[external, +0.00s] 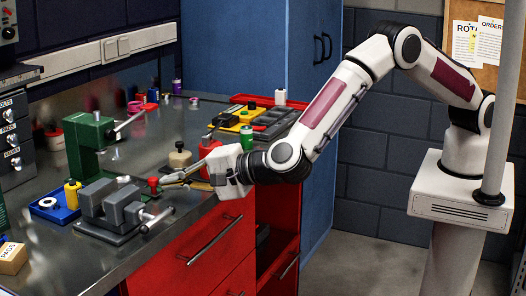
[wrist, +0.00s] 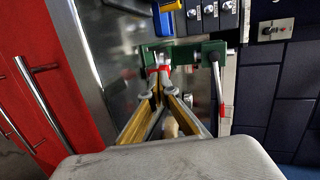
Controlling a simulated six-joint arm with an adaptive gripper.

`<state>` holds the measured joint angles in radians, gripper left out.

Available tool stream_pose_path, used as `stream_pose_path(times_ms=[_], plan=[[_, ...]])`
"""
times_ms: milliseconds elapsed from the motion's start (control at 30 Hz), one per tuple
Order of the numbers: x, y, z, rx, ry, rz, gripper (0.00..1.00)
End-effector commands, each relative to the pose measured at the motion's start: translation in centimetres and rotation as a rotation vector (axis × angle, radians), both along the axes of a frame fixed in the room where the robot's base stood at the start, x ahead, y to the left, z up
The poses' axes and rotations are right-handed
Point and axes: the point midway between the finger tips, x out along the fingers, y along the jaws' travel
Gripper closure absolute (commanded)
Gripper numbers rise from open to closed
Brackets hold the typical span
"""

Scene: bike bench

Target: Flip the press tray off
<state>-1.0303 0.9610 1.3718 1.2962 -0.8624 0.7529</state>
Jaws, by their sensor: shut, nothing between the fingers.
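The green press (external: 90,140) stands on the metal bench, with a metal lever reaching to its right. It also shows in the wrist view (wrist: 213,50), ahead of my gripper. My gripper (external: 164,182) reaches over the bench from the right, in front of the press. Its fingers (wrist: 158,90) are shut and empty. A small red part (external: 153,184) is close by the fingertips; I cannot tell whether they touch it. A grey unit (external: 12,130) with several labelled rows and knobs is at the far left; its labels are too small to read surely. I cannot tell which thing is the press tray.
A grey vise (external: 112,208) stands at the front. A blue tray (external: 45,212) with a yellow bottle (external: 72,193) is to its left. A red bottle (external: 208,158) and a green can (external: 246,138) stand near the bench edge by my wrist. Red drawers (external: 200,262) are below.

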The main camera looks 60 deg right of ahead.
Motion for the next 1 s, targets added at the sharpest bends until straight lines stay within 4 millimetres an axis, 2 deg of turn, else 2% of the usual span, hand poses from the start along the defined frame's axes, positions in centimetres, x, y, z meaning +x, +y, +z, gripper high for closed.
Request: stream_pose_path(times_ms=[567, 667, 1000], plan=[[0.6, 0.1, 0.0, 0.000, 0.000, 0.000, 1.00], [1.2, 0.1, -0.1, 0.000, 0.001, -0.001, 1.00], [5.2, 0.1, 0.0, 0.001, -0.001, -0.003, 1.00]])
